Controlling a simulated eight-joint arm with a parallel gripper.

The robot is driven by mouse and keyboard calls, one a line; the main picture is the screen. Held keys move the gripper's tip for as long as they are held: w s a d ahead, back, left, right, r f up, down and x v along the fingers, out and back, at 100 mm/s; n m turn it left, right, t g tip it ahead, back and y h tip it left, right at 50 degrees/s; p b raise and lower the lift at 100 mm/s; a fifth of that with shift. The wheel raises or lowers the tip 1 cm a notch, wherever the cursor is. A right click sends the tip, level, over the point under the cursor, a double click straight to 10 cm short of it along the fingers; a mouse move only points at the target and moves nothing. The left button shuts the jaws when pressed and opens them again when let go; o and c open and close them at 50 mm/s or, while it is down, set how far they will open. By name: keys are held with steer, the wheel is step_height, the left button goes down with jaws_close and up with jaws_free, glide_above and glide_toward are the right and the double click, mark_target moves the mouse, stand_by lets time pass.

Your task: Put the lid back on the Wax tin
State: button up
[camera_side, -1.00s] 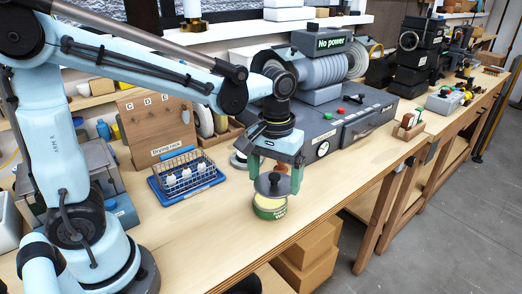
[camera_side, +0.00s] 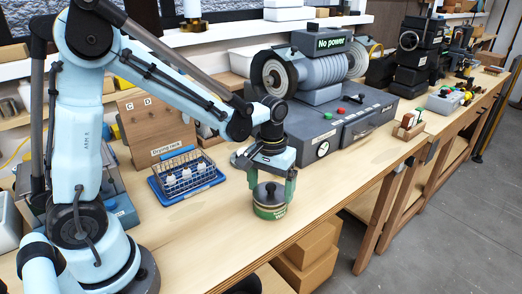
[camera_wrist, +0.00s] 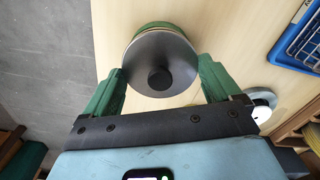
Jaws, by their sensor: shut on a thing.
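The Wax tin (camera_side: 270,212) is a short green can with a pale label, upright on the wooden bench near its front edge. Its dark grey lid (camera_side: 268,197) with a black knob sits at the tin's mouth, looking level. My gripper (camera_side: 271,186) points down over the tin and is shut on the lid, one green finger on each side. In the wrist view the lid (camera_wrist: 150,62) covers most of the tin (camera_wrist: 160,25), whose green edge shows beyond it. I cannot tell whether the lid is fully seated.
A blue drying rack (camera_side: 187,176) with small white items stands left of the tin. A grey machine (camera_side: 335,130) marked "No power" stands behind to the right. A small wooden holder (camera_side: 408,127) is farther right. The bench between the tin and its front edge is bare.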

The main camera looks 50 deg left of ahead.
steer(key=shift+f, duration=0.5)
steer(key=o, duration=0.7)
step_height(320, 180, up, 13)
steer(key=m+t, duration=0.5)
steer(key=t, duration=0.2)
glide_toward(270, 186)
steer(key=shift+s+a+r, duration=0.25)
steer(key=shift+s+r, duration=0.45)
steer(key=shift+s, duration=0.35)
